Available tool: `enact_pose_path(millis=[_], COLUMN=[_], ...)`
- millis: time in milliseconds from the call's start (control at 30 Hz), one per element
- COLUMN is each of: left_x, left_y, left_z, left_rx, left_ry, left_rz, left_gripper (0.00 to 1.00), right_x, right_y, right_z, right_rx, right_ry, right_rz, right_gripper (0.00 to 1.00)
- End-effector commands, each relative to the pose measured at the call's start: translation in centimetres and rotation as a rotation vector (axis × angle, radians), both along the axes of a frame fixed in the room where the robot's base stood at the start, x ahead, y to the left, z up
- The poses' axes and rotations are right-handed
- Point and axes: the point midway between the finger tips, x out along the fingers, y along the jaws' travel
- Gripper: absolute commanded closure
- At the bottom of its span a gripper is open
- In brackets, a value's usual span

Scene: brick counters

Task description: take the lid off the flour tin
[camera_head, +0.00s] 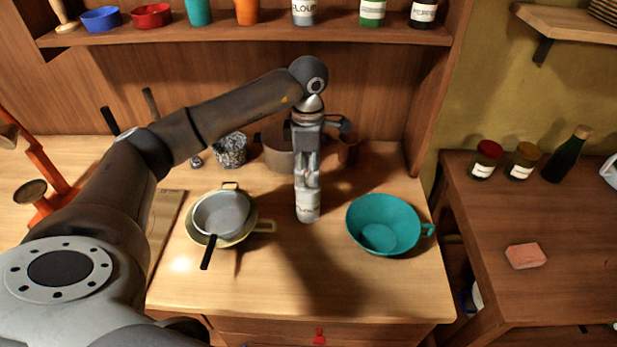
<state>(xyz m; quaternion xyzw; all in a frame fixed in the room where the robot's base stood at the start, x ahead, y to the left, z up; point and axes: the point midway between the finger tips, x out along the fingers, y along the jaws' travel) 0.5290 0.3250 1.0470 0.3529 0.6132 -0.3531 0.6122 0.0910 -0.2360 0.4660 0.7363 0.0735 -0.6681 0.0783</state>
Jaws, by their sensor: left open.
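A tin labelled FLOUR (303,12) stands on the upper shelf, cut off by the top edge of the picture. A small silvery tin with a pale label (308,208) stands upright on the wooden counter; its lettering is too small to read for sure. My left gripper (307,180) points down right above this counter tin and is open. Its fingers cover the tin's top, so I cannot tell whether they touch the lid. My right gripper is not in view.
A teal pan (384,225) lies right of the counter tin. A grey strainer with a black handle (221,213) rests on a pale pan to the left. A speckled mug (231,150) and brown pots stand behind. The counter's front is clear.

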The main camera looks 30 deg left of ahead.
Motion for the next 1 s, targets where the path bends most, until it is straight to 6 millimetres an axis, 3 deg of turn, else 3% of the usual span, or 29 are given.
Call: enact_pose_path(millis=[167, 400, 733, 1000], left_x=[0.0, 0.0, 0.0, 0.0], left_y=[-0.1, -0.1, -0.1, -0.1], left_z=[-1.6, -1.8, -1.7, -1.7], left_rx=[-0.001, 0.0, -0.001, 0.0], left_ry=[0.001, -0.001, -0.001, -0.001], left_rz=[0.0, 0.0, 0.0, 0.0], left_gripper=[0.56, 0.58, 1.0, 1.0], right_x=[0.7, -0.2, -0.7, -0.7], right_y=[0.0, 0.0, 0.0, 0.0], right_z=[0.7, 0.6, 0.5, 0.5], right_rx=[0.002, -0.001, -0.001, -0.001], right_ry=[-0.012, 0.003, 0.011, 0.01], right_rz=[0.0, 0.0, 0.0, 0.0], right_gripper=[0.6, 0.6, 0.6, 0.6])
